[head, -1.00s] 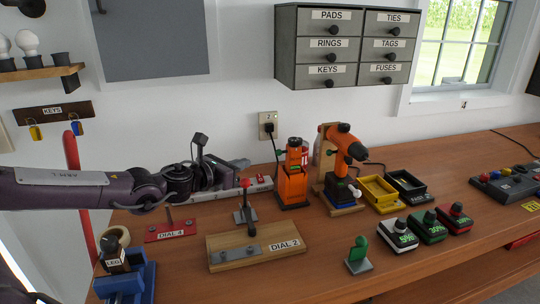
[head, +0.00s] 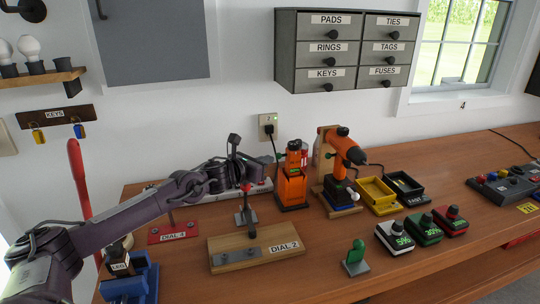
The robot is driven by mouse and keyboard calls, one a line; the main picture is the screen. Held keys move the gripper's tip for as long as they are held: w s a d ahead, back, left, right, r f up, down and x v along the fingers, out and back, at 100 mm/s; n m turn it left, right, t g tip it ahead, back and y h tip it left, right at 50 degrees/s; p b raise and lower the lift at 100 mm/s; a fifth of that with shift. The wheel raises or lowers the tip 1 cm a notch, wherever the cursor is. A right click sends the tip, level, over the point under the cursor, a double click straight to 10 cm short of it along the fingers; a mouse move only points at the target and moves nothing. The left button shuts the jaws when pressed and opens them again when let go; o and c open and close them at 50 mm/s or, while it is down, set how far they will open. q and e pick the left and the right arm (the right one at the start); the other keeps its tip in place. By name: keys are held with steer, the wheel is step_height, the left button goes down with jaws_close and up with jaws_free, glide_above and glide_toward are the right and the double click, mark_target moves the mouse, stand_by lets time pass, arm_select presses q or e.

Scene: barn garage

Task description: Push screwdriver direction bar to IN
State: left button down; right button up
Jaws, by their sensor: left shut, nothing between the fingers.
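The orange and black screwdriver (head: 345,144) sits upright in a wooden stand (head: 345,209) on the workbench, its black tip pointing right. A small green piece shows at its left side; I cannot tell whether this is the direction bar, and no IN marking is readable. My left gripper (head: 262,172) is shut and empty. It is left of the screwdriver, near an upright orange tool (head: 292,187) and above the bench; I cannot tell whether it touches that tool. My right gripper is out of view.
A red-tipped lever (head: 246,208) and the DIAL 2 board (head: 270,246) lie below my gripper. A yellow tray (head: 377,196) and a black tray (head: 405,190) stand right of the screwdriver. A green-knobbed switch (head: 357,258) is in front. A cable runs to the wall outlet.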

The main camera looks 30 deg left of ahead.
mark_target(280, 157)
arm_select(q)
steer(key=shift+p+x, duration=0.35)
steer(key=shift+x, duration=0.85)
steer(key=shift+w+d+f+b, duration=0.1)
steer(key=shift+w+d+b, duration=0.45)
steer(key=shift+b, duration=0.55)
steer(key=shift+w+d, duration=0.15)
steer(key=shift+w, duration=0.05)
